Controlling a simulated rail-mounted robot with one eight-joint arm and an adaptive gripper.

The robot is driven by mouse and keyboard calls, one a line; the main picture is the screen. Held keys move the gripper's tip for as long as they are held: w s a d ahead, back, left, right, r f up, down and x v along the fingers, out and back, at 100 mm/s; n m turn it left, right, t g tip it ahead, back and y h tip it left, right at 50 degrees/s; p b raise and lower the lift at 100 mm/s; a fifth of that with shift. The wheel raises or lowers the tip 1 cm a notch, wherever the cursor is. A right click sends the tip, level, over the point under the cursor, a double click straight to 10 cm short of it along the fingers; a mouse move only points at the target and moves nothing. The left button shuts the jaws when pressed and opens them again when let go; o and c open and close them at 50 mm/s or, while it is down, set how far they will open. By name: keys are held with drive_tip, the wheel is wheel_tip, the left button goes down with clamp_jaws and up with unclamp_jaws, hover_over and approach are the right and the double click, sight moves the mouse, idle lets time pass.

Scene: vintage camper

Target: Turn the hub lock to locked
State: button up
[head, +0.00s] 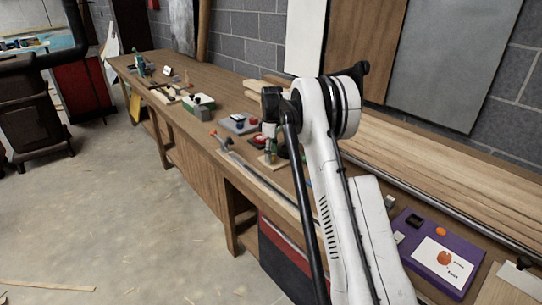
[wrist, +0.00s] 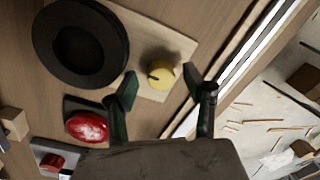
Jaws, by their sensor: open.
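In the wrist view, a round yellow knob (wrist: 160,75) with a dark mark on its face sits on a light wooden board (wrist: 178,28). It looks like the hub lock. A large black wheel or ring (wrist: 80,44) is on the same board, to the knob's left. My gripper (wrist: 168,84) is open, with its two dark green fingers apart and the knob showing between and just beyond their tips. I cannot tell whether either finger touches the knob. No locked or unlocked label is readable. In the head view my arm largely hides this spot.
A red domed button (wrist: 87,127) on a dark base is close to the left finger. Another red part (wrist: 52,162) is at the lower left. The bench edge and floor are at the right. In the head view, a purple board (head: 412,218) lies on the bench at the right.

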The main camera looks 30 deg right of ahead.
drive_tip(key=shift+f, duration=0.45)
drive_tip(key=c, duration=1.2)
drive_tip(key=shift+o, duration=0.2)
